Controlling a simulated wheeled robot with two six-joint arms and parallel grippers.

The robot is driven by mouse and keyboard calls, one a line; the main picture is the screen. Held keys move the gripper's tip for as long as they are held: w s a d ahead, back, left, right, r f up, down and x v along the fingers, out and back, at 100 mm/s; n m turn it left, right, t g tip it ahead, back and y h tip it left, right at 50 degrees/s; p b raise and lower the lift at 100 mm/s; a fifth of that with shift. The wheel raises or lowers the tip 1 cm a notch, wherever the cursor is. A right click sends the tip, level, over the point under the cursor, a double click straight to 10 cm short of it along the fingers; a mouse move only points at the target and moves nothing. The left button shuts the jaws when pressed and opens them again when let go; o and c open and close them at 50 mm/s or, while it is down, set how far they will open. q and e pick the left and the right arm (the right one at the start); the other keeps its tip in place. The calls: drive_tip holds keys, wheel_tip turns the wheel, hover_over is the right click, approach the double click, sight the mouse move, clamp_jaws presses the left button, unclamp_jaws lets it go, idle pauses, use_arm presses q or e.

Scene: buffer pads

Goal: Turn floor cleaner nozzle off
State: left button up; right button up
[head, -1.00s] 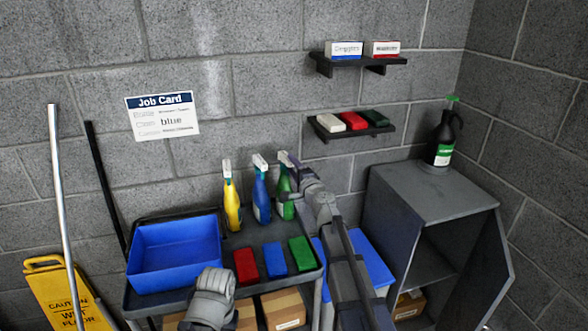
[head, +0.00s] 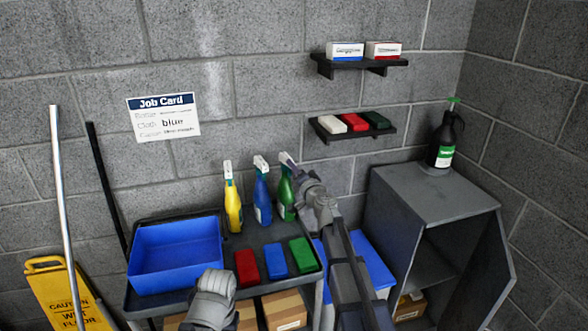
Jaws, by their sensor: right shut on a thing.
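Three spray bottles stand upright in a row on the cart: a yellow one (head: 233,203), a blue one (head: 262,198) and a green one (head: 286,198). I cannot read which is the floor cleaner. My right gripper (head: 296,172) is at the green bottle's white nozzle (head: 286,158), shut on it as far as I can tell; the fingertips are small and partly hidden by the wrist. My left arm's end (head: 213,297) is low at the cart's front edge; its fingers do not show. A dark bottle with a green top (head: 444,138) stands on the grey cabinet.
The cart (head: 190,303) also holds a blue bin (head: 175,268) and red, blue and green pads (head: 275,259). Two wall shelves (head: 355,131) hold boxes and pads. A grey cabinet (head: 435,195) stands right; a yellow wet-floor sign (head: 62,292) stands left.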

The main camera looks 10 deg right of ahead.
drive_tip(key=n, duration=0.5)
drive_tip(key=shift+n, duration=0.4)
drive_tip(key=shift+o, duration=0.2)
drive_tip(key=n, duration=0.6)
drive_tip(key=o, duration=0.7)
drive_tip(key=s, duration=0.4)
drive_tip(key=s+d, duration=0.1)
drive_tip(key=s, duration=0.2)
drive_tip(key=shift+a, duration=0.1)
